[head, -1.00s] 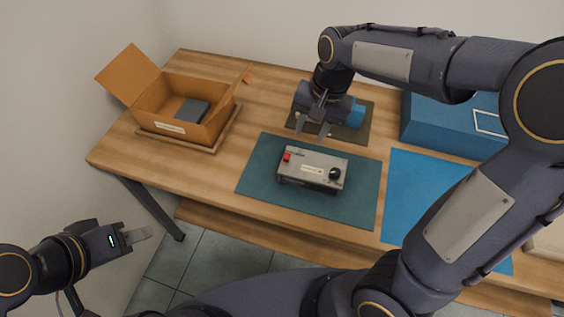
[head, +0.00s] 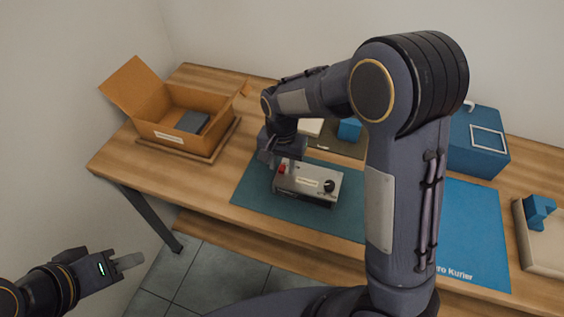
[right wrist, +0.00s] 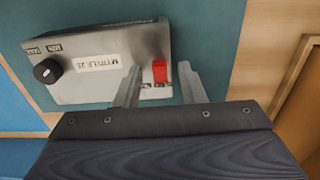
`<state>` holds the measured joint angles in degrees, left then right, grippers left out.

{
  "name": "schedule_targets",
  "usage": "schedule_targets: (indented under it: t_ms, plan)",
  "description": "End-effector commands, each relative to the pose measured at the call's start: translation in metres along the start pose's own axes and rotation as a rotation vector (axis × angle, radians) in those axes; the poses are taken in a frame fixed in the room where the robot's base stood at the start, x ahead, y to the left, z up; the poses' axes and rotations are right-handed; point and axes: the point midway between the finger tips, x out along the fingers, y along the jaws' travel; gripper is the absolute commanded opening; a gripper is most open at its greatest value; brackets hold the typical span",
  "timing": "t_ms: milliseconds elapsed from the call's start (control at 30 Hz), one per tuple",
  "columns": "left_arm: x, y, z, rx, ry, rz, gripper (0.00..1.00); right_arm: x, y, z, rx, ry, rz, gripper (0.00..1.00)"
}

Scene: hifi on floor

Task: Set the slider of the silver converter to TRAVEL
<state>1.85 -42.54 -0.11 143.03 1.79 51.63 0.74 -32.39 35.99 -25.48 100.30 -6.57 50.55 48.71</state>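The silver converter (head: 318,172) lies on a dark teal mat (head: 254,190) on the table. It has a black knob (head: 329,186), a white label and a red slider (head: 282,169). In the right wrist view the converter (right wrist: 105,40) shows its red slider (right wrist: 159,71) between the fingertips of my right gripper (right wrist: 158,80). That gripper is open, with a finger on each side of the slider; contact is not clear. The small print beside the slider is partly hidden and unreadable.
An open cardboard box (head: 172,126) with a dark grey block (head: 193,121) stands at the left. A blue mat (head: 470,225) and blue case (head: 478,150) are at the right. A tray with a blue item (head: 537,209) is at the far right edge. My right arm hides part of the table.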

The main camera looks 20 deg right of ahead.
Motion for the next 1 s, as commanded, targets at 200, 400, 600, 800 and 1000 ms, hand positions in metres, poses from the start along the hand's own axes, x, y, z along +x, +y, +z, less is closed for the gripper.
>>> schedule_targets:
  t_ms: [200,400,600,800,1000]
  plan:
    - [0.0,0.0,0.0,0.0,0.0,0.0,0.36,0.0,0.0,0.0,0.0,0.0,-0.001,0.36]
    - [0.0,0.0,0.0,0.0,0.0,0.0,0.36,0.0,0.0,0.0,-0.001,0.0,-0.001,0.1]
    - [0.0,0.0,0.0,0.0,0.0,0.0,0.36,0.0,0.0,0.0,-0.001,0.0,-0.001,0.0]
    - [0.0,0.0,0.0,0.0,0.0,0.0,0.36,-0.001,0.003,0.0,0.0,0.001,-0.001,0.0]
    - [0.0,0.0,0.0,0.0,0.0,0.0,0.36,-0.001,0.027,0.0,0.002,0.0,-0.002,0.0]
